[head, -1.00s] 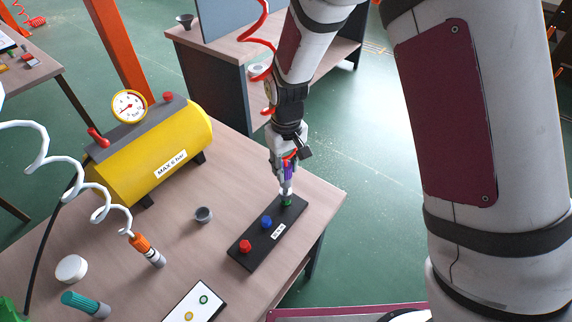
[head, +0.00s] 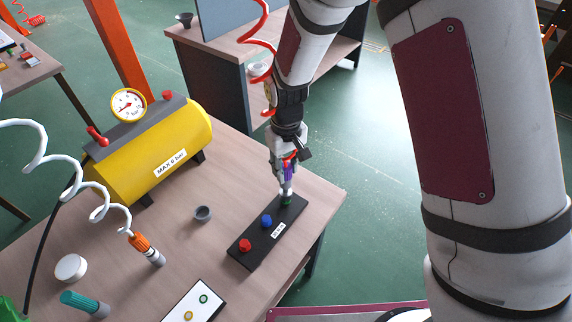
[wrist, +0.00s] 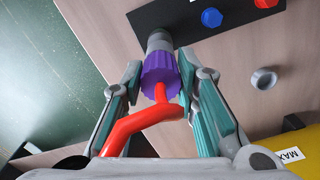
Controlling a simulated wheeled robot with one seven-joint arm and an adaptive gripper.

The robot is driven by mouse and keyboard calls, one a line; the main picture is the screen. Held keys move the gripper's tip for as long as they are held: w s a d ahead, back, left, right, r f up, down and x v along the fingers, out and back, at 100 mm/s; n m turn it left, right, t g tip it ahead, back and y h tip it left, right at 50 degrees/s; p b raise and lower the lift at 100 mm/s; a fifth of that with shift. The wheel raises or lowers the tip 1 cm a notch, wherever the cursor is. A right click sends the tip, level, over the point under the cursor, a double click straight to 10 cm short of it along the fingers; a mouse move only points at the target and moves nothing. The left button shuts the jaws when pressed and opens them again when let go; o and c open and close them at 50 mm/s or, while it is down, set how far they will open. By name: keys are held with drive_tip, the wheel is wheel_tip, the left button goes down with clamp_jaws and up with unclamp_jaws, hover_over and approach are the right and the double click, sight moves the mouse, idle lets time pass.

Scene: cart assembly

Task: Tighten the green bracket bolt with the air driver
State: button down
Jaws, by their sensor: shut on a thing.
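The black bracket plate (head: 249,252) lies on the wooden table with a red bolt (head: 245,246), a blue bolt (head: 266,221) and the green bolt (head: 287,201) in a row. My gripper (head: 287,172) is shut on the purple air driver (wrist: 160,70), with a red hose on its back end. The driver stands about upright over the green bolt, its grey nose at or on the bolt head. In the wrist view the nose hides the green bolt, so I cannot tell how fully it is seated. The blue bolt (wrist: 212,17) shows beside it.
A yellow air tank (head: 150,150) with a gauge (head: 129,105) stands at the back left. An orange driver (head: 147,249) on a white coiled hose, a teal-handled tool (head: 85,304), a small grey cup (head: 203,213) and a white card (head: 195,302) are on the table.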

drive_tip(key=shift+f, duration=1)
idle(1.8)
